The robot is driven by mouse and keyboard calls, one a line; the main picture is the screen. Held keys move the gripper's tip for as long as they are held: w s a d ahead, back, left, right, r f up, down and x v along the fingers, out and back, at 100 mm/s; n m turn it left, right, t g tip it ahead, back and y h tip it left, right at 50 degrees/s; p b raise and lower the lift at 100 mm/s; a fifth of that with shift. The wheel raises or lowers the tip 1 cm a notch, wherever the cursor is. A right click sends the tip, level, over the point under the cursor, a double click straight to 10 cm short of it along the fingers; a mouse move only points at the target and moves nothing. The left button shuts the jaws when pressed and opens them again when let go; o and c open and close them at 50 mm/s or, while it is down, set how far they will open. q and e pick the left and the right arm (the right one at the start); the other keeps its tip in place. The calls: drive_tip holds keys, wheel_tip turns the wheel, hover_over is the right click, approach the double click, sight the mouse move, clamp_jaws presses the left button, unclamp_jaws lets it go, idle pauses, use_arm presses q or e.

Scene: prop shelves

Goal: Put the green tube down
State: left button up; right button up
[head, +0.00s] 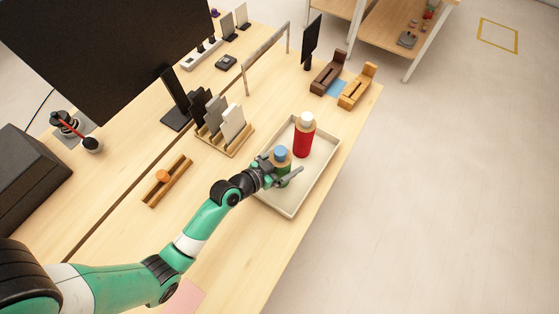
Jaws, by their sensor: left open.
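A red tube (304,138) with a white cap stands in the same tray, farther back and to the right. My right gripper is not in view.
A wooden holder (168,181) with an orange piece lies to the left. The table's right edge is close to the tray. A large black screen (95,50) stands at the back left.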

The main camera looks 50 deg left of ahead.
use_arm(q)
drive_tip(key=p+v, duration=0.1)
drive_tip(key=v, duration=1.1)
drive_tip(key=shift+r, duration=0.1)
